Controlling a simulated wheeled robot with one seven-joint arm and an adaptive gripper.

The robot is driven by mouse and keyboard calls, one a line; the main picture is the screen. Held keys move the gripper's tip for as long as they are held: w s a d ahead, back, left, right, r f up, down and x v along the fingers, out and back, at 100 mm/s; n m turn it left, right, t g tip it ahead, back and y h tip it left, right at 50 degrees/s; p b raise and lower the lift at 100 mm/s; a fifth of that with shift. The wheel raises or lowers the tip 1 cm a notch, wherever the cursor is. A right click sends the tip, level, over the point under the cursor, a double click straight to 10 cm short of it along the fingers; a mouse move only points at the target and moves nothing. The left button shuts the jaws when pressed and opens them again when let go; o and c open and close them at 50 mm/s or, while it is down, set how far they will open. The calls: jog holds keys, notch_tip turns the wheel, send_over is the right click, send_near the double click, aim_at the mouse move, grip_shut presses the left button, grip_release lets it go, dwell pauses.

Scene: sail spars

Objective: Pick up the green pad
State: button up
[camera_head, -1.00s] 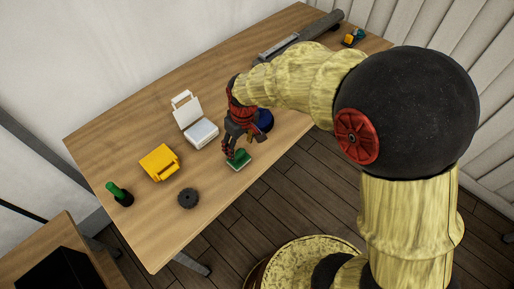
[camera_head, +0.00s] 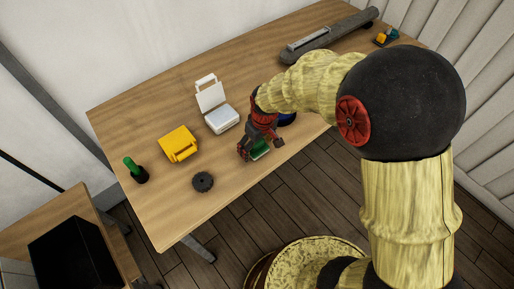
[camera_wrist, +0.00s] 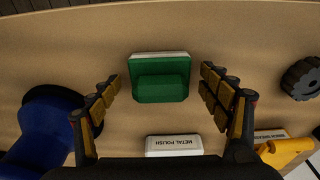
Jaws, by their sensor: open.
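The green pad (camera_wrist: 160,80) lies on the wooden table, between the open fingers of my gripper (camera_wrist: 160,90) in the wrist view. It has a raised green block on top and a white strip along its far edge. In the head view the pad (camera_head: 260,150) is partly hidden by my gripper (camera_head: 260,143), which is just above it near the table's front edge. Its fingers are spread wide, one on each side of the pad, with gaps and no visible contact.
A white box labelled metal polish (camera_wrist: 174,145) is close to the pad. A blue object (camera_wrist: 45,130) with a dark base stands beside my gripper. A grey spar (camera_head: 330,38) lies at the back.

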jog(key=shift+c, duration=0.8)
jog(key=c, duration=1.1)
jog(key=shift+r, duration=0.6)
notch_tip(320, 180, up, 3)
jog(key=shift+f+p, duration=0.2)
jog(key=shift+p, duration=0.45)
jog(key=s+d+r+p, duration=0.2)
jog(key=s+r, duration=0.7)
jog(key=s, duration=0.5)
jog(key=shift+p, duration=0.4)
